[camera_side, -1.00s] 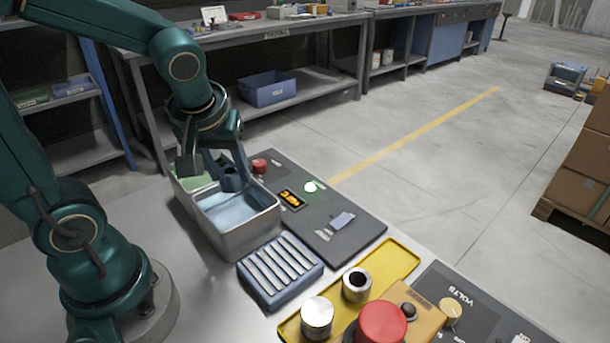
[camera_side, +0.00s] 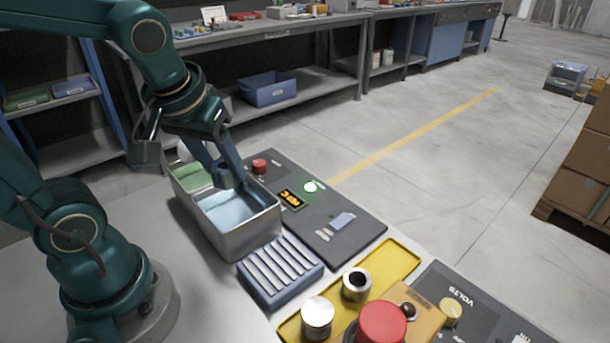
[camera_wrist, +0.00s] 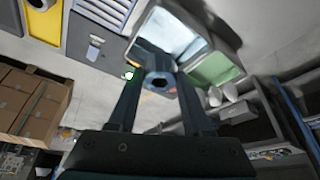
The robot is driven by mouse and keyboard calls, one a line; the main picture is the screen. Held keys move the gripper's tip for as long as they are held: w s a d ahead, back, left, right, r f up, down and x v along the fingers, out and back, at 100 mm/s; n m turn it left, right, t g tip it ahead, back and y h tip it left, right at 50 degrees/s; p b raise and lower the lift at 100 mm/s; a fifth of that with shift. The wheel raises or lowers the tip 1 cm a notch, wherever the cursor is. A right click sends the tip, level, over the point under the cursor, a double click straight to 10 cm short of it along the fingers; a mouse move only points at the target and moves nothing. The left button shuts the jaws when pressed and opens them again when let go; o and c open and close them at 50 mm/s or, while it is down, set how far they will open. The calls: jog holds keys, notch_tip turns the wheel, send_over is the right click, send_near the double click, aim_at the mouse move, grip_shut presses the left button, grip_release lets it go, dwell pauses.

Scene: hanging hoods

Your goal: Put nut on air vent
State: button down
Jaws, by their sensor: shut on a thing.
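My gripper (camera_side: 232,178) reaches down at a slant over the metal tub and is shut on the nut. In the wrist view, the nut (camera_wrist: 158,82) is a blue-grey ring with a dark hole, held between the fingertips. In the side view, the fingers hide most of it. The air vent (camera_side: 280,270) is a blue-grey block with pale slats, standing on the table in front of the tub, apart from my gripper. Its slats also show at the top of the wrist view (camera_wrist: 108,10).
The metal tub (camera_side: 236,238) has a pale blue compartment and a green one. A dark control panel (camera_side: 345,232) with a red button and a green light lies to its right.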

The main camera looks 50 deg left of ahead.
jog(key=d+f, duration=0.2)
jog(key=d, duration=0.1)
jog(key=w+d+f, duration=0.1)
jog(key=d+f, duration=0.1)
jog(key=d, duration=0.2)
jog(key=d+f, duration=0.2)
jog(key=d, duration=0.1)
jog(key=shift+w+d+f, duration=0.25)
jog(key=shift+w, duration=0.05)
jog(key=shift+f, duration=1.95)
jog(key=shift+f, duration=0.15)
jog(key=shift+c, duration=1.7)
grip_release()
